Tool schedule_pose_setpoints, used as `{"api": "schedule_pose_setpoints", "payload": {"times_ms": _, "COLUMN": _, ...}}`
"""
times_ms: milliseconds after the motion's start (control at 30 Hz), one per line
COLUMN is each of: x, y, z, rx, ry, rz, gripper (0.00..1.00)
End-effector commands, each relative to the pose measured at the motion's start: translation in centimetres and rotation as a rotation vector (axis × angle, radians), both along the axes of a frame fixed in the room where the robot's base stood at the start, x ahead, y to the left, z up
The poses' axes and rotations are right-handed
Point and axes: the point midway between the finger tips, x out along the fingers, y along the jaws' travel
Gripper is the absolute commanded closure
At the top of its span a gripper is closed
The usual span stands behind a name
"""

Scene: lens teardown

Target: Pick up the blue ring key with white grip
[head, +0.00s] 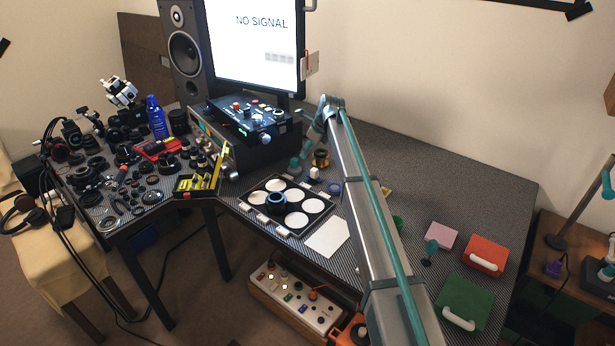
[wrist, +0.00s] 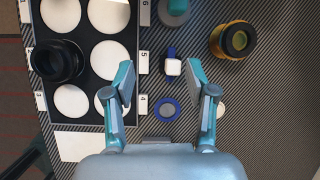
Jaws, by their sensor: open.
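The blue ring key (wrist: 172,66) shows a small white grip with blue at its upper and lower edges. It lies on the dark striped bench, just right of the tray. Its white grip also shows in the head view (head: 314,173). My gripper (wrist: 160,75) is open and empty, pointing down over the bench. In the wrist view the key appears between the two fingertips, nearer the right one. I see no contact, and the height above it is hard to tell.
A black tray (wrist: 86,115) with white discs and a black lens part (wrist: 58,61) is left of the key. A flat blue ring (wrist: 167,109) lies below it. A gold-rimmed cylinder (wrist: 233,40) stands right. A grey-teal knob (wrist: 174,10) is above.

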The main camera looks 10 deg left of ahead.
Motion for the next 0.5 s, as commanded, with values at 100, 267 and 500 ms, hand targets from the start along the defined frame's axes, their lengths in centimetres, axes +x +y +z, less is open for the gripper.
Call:
{"api": "schedule_pose_setpoints", "payload": {"times_ms": 100, "x": 0.9, "y": -3.9, "z": -1.0, "rx": -0.003, "ry": 0.067, "rz": -0.075, "gripper": 0.44}}
{"api": "schedule_pose_setpoints", "payload": {"times_ms": 267, "x": 1.2, "y": -5.2, "z": -2.0, "rx": -0.005, "ry": 0.098, "rz": -0.106, "gripper": 0.44}}
{"api": "schedule_pose_setpoints", "payload": {"times_ms": 500, "x": 1.8, "y": -4.1, "z": -4.9, "rx": -0.004, "ry": 0.096, "rz": -0.103, "gripper": 0.44}}
